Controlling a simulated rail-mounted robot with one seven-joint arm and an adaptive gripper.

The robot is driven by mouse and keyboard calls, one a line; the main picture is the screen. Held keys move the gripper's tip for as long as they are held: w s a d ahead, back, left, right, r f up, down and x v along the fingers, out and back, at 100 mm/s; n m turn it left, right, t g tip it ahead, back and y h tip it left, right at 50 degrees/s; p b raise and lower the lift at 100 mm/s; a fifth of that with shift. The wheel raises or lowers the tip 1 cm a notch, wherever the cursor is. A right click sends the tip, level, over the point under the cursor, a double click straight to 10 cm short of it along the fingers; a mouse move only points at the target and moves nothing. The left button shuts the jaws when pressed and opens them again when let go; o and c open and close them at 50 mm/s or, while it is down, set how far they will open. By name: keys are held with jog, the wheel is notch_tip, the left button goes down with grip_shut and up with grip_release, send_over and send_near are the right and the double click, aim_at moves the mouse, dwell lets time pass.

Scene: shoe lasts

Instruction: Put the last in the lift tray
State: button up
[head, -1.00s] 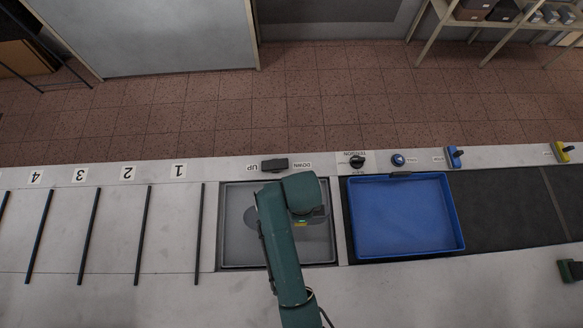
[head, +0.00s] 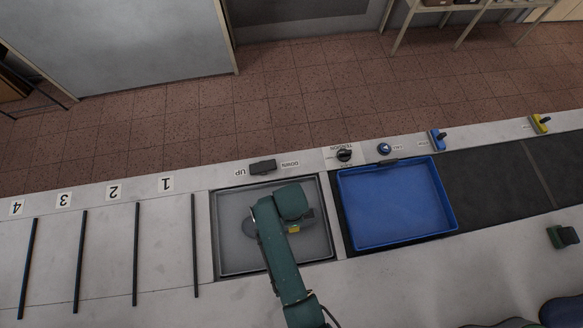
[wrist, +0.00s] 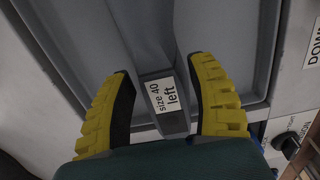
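The grey last (wrist: 176,122), with a white label reading "size 40 left", lies between my fingers in the wrist view. My gripper (wrist: 163,80) has yellow-and-black fingers, one on each side of the last, with a narrow gap showing on both sides. The lift tray (head: 228,268) is the grey square tray left of the blue tray in the head view. A darker grey rounded patch shows in the tray beside my arm. The tray wall (wrist: 262,55) also shows in the wrist view.
A blue tray (head: 451,220) stands right of the lift tray on a dark belt. An UP/DOWN switch (head: 262,167), a tension knob (head: 344,155) and a blue button (head: 384,148) line the far edge. Numbered lanes with black dividers (head: 136,255) lie left. Dark blue shapes (head: 562,311) show at lower right.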

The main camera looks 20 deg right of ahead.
notch_tip(320, 180, up, 12)
jog(key=w+r+n+t, duration=0.5)
jog(key=w+r, duration=0.2)
jog(key=r, duration=0.4)
jog(key=w+r+n+t, duration=0.45)
jog(key=w+r, duration=0.25)
jog(key=r, duration=0.3)
jog(key=s+r+n+t, duration=0.3)
jog(key=r+n+t, duration=0.2)
jog(key=r, duration=1)
jog(key=s+r+n+t, duration=0.4)
jog(key=r+t, duration=0.3)
jog(key=r, duration=0.9)
jog(key=shift+s+a+n+t+p, duration=0.15)
jog(key=shift+n+t+p, duration=0.25)
jog(key=shift+n, duration=0.45)
